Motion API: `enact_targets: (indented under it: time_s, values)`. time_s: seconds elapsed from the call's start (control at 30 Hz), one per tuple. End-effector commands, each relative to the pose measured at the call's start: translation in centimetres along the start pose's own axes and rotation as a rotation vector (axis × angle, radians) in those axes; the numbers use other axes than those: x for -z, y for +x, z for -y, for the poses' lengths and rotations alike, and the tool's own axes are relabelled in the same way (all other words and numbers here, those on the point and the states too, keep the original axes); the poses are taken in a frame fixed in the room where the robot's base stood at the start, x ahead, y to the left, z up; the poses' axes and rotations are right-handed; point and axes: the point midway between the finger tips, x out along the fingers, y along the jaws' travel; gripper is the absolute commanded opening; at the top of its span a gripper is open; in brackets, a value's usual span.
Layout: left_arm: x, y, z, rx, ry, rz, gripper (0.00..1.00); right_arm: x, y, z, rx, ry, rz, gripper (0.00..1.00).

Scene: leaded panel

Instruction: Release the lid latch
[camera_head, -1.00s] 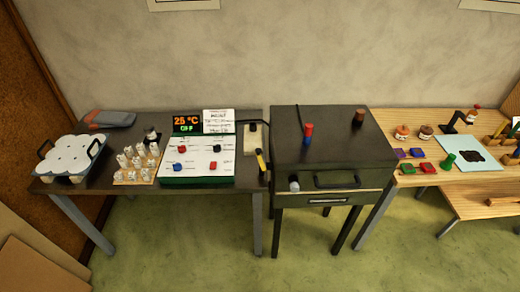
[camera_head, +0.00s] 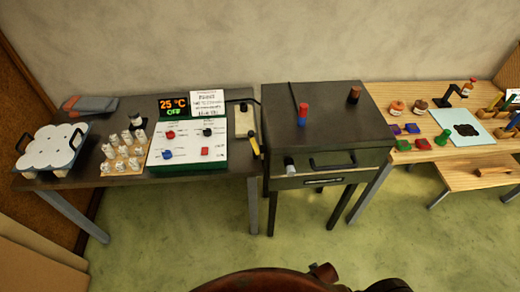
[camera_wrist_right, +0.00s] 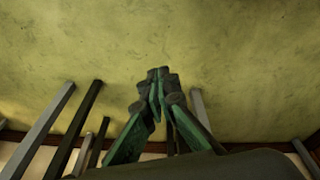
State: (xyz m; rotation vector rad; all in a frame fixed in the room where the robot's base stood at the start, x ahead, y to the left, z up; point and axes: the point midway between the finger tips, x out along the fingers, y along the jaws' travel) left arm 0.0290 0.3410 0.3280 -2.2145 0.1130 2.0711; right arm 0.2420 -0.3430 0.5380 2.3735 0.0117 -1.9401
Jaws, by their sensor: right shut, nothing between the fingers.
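A dark box-shaped unit (camera_head: 325,117) on legs stands in the middle of the head view. Its front has a dark bar handle (camera_head: 333,161). A small grey-white cylinder (camera_head: 290,165) sits at the front's left end; it may be the lid latch, but I cannot tell its state. The unit's top looks closed. My right gripper (camera_wrist_right: 159,78) shows in the right wrist view, its green fingers meeting at the tips, empty, over the green floor. No gripper shows in the head view, and my left gripper is not in view.
On the unit stand a red-and-blue peg (camera_head: 303,114) and a brown knob (camera_head: 354,94). A wooden bench (camera_head: 417,157) is at right.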

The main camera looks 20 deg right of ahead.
Motion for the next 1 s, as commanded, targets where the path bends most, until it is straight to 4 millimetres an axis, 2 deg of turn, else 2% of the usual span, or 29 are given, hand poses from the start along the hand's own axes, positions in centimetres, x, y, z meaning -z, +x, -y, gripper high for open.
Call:
enact_targets:
  time_s: [0.03,0.2,0.53,0.67,0.73,0.87,1.0]
  values:
    - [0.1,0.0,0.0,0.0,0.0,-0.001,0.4,1.3,-2.3,-0.3,-0.004,0.005,-0.015,0.0]
    - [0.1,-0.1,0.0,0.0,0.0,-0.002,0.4,3.6,-7.8,-1.0,-0.013,0.014,-0.035,0.0]
    - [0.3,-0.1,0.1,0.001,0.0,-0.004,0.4,6.9,-16.3,-2.0,-0.049,0.006,-0.083,0.0]
    - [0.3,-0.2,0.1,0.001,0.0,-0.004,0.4,10.2,-19.9,-2.6,-0.106,-0.029,-0.136,0.0]
    - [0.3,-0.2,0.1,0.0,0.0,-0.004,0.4,12.4,-20.9,-2.9,-0.152,-0.059,-0.168,0.0]
    - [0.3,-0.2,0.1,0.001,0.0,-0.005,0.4,16.4,-21.7,-3.1,-0.234,-0.12,-0.22,0.0]
    - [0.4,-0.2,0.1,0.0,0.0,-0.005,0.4,21.2,-22.4,-3.0,-0.326,-0.195,-0.283,0.0]
